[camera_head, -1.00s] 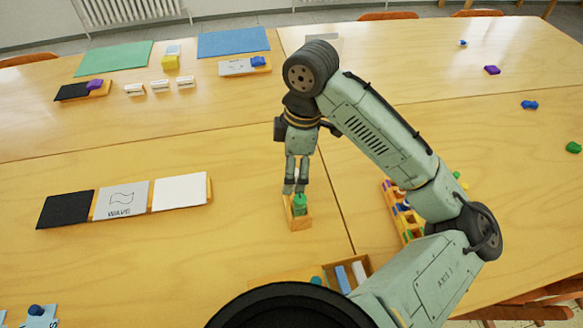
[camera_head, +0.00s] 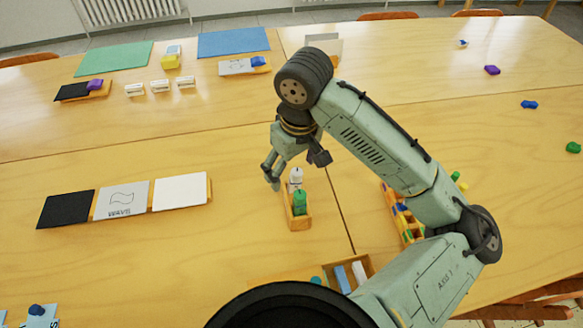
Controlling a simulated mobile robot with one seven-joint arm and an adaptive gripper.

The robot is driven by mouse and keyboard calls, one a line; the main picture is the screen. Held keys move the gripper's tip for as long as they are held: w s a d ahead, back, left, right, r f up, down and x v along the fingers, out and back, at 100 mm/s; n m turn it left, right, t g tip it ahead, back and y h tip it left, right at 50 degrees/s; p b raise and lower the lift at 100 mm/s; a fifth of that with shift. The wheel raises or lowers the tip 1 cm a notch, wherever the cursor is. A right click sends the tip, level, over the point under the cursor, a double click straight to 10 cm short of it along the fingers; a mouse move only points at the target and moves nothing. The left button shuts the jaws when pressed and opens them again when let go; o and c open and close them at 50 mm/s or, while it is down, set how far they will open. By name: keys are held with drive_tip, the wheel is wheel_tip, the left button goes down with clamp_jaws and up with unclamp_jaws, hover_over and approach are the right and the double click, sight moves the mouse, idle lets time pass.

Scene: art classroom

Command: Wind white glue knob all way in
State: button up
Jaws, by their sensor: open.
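A white glue bottle (camera_head: 295,178) stands upright at the far end of a small wooden holder (camera_head: 306,219). A green bottle (camera_head: 300,202) stands in front of it in the same holder. The white knob is too small to make out how far in it sits. My gripper (camera_head: 271,180) is open and empty, to the left of the white glue bottle and apart from it, tilted with its fingers pointing down and left.
A row of black, grey "WAVE" and white cards (camera_head: 123,199) lies at the left. A divided tray (camera_head: 404,217) of coloured pieces and a wooden box (camera_head: 347,272) stand nearer my base. Bare table lies between the cards and the holder.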

drive_tip(key=shift+d, duration=0.5)
idle(0.3)
drive_tip(key=shift+c, duration=0.2)
drive_tip(key=c, duration=1.5)
drive_tip(key=o, duration=1.5)
drive_tip(key=shift+o, duration=0.2)
drive_tip(key=shift+r, duration=3)
